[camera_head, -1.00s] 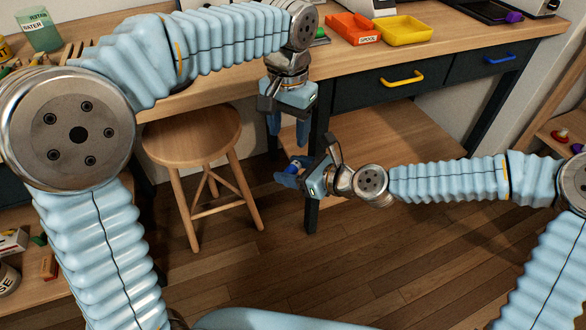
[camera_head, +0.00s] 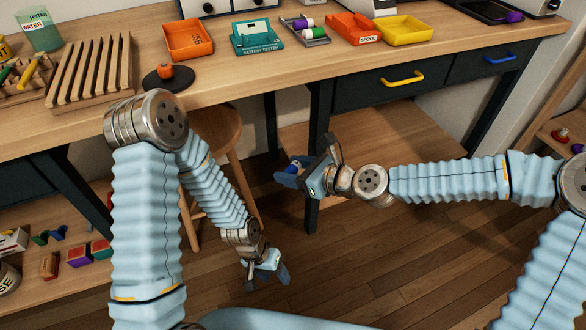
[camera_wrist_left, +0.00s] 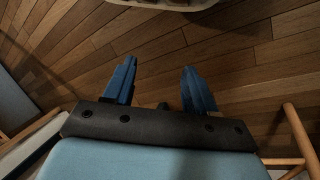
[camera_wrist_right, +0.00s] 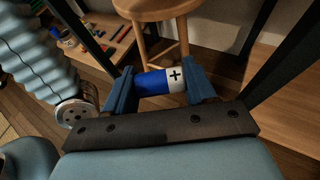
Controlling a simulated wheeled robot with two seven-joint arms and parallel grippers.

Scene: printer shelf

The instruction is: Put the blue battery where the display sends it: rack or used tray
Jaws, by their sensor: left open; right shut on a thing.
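The blue battery (camera_wrist_right: 151,83) has a white end with a black plus sign. It lies crosswise between the fingers of my right gripper (camera_wrist_right: 164,92), which is shut on it. In the head view my right gripper (camera_head: 294,172) holds it below the table's front edge, by a dark table leg. My left gripper (camera_head: 268,277) is open and empty, low over the floor; it also shows in the left wrist view (camera_wrist_left: 159,88). A teal battery tester (camera_head: 257,40) stands on the table; I cannot read its display. A grey tray (camera_head: 318,41) beside it holds purple and green-and-white cells.
An orange bin (camera_head: 188,40), an orange SPOOL tray (camera_head: 353,29) and a yellow tray (camera_head: 404,31) stand on the table. A slatted wooden rack (camera_head: 92,70) is at left, near a dark disc with an orange object. A stool (camera_head: 219,140) stands behind my left arm.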

